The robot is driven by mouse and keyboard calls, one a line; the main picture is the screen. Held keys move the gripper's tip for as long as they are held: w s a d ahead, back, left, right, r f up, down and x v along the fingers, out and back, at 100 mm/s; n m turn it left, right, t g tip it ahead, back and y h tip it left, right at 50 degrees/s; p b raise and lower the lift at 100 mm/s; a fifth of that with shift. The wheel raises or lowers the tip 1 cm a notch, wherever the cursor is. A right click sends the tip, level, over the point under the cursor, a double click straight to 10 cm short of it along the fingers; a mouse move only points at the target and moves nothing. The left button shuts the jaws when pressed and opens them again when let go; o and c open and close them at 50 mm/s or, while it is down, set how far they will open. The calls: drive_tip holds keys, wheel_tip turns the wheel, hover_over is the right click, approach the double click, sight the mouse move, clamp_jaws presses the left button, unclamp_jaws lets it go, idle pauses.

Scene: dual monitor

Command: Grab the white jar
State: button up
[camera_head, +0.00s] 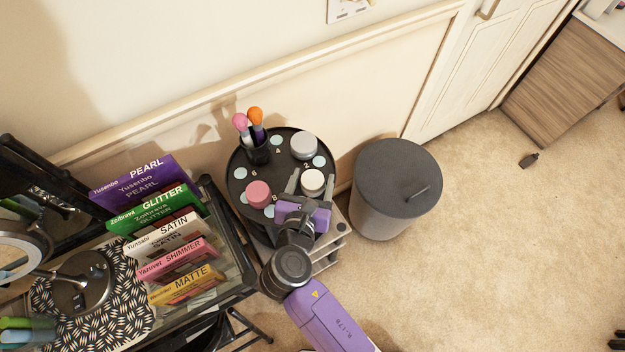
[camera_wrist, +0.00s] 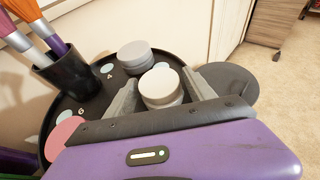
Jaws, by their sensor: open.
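The white jar (camera_head: 312,180) stands upright on the round black tray (camera_head: 236,165), near its front right edge. My gripper (camera_head: 311,186) is open, with one finger on each side of the white jar. In the wrist view the jar (camera_wrist: 160,86) shows between the two fingers of my gripper (camera_wrist: 164,82). Its lower part is hidden by the gripper body. I cannot tell whether either finger touches it.
A grey-lidded jar (camera_head: 303,144) stands just behind the white jar. A pink jar (camera_head: 258,194) is to its left, and a black cup (camera_head: 258,152) with brushes is at the back left. A grey bin (camera_head: 392,200) stands close on the right, on open carpet.

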drive_tip(key=c, duration=1.1)
drive_tip(key=shift+r, duration=0.1)
drive_tip(key=shift+c, duration=0.2)
